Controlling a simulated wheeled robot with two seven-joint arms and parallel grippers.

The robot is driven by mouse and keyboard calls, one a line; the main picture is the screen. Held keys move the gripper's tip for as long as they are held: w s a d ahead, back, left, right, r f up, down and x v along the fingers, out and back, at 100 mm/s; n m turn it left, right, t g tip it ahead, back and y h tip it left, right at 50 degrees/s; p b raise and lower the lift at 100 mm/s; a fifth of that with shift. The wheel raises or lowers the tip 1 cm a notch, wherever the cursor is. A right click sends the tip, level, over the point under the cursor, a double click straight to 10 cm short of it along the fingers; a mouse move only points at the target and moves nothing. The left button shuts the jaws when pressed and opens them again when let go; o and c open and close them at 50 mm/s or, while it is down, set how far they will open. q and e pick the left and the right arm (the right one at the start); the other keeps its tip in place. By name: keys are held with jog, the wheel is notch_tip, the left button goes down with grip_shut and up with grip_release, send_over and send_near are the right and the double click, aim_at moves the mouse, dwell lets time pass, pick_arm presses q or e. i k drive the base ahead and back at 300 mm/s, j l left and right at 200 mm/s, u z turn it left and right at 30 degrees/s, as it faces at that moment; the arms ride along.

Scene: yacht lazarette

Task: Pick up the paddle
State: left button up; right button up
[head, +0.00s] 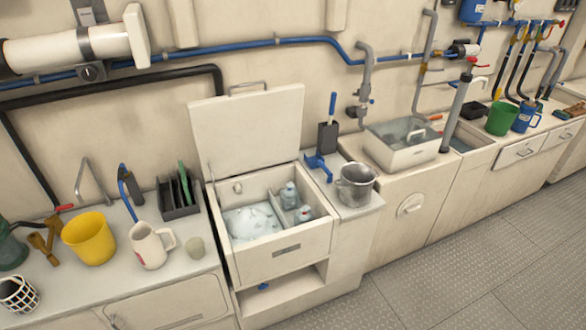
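No thing in the head view is plainly a paddle at this size. An upright tool with a blue handle and a wide dark lower part (328,137) stands against the wall, right of the open-lidded box; I cannot tell if it is the paddle. Another dark, flat tool (125,178) leans behind the white jug, with something blue beside it. A blue object (318,165) lies on the counter near the metal pot. Neither of my grippers is in view.
An open box (278,265) with ice and bottles stands mid-counter, its lid raised. A yellow bucket (90,238), white jug (150,245) and slotted rack (178,208) crowd the left counter. The grated floor (470,265) is clear.

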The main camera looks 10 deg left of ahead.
aim_at(332, 101)
jog(key=i+l, duration=0.2)
jog(key=l, duration=0.15)
jog(key=i+l+u, duration=0.15)
jog(key=i+l, duration=0.3)
jog(key=l, duration=0.25)
jog(key=i+l+u, duration=0.15)
jog(key=l, duration=0.2)
jog(key=i+l, duration=0.25)
jog(key=l, duration=0.15)
jog(key=i+l+u, duration=0.1)
jog(key=l, duration=0.25)
jog(key=i, duration=0.1)
